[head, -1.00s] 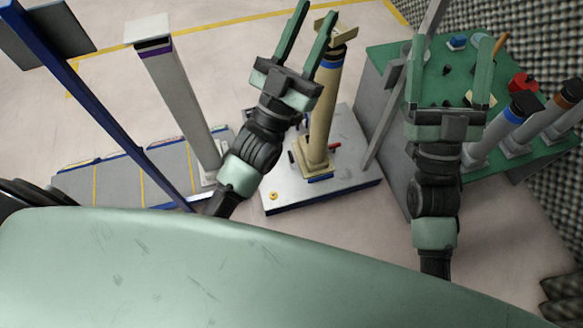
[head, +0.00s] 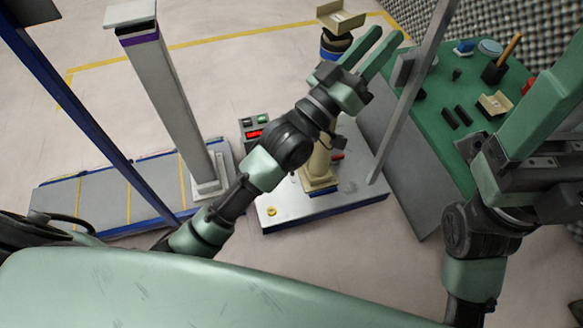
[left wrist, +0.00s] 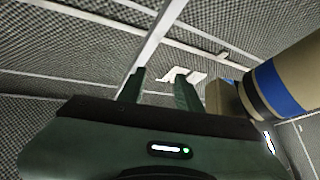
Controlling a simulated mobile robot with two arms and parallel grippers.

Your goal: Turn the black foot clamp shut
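The tan column (head: 318,172) stands upright on a pale plate (head: 285,212) with a blue edge. Its upper part, with a blue band, shows at the right of the left wrist view (left wrist: 280,88). I cannot make out the black foot clamp; my left arm covers part of the column's foot. A small red handle (head: 337,157) shows beside the foot. My left gripper (head: 388,40) is open and empty, in front of the column's upper part and just right of it. In the left wrist view its fingers (left wrist: 160,85) are apart. My right gripper (head: 560,115) looks open, its fingertips cut off at the right edge.
A green-topped bench (head: 430,130) with small parts stands at the right. A slanted grey post (head: 415,90) rises between it and the column. A pale pillar (head: 170,95) and a blue post (head: 75,125) stand left. A button box (head: 255,133) sits behind my left arm.

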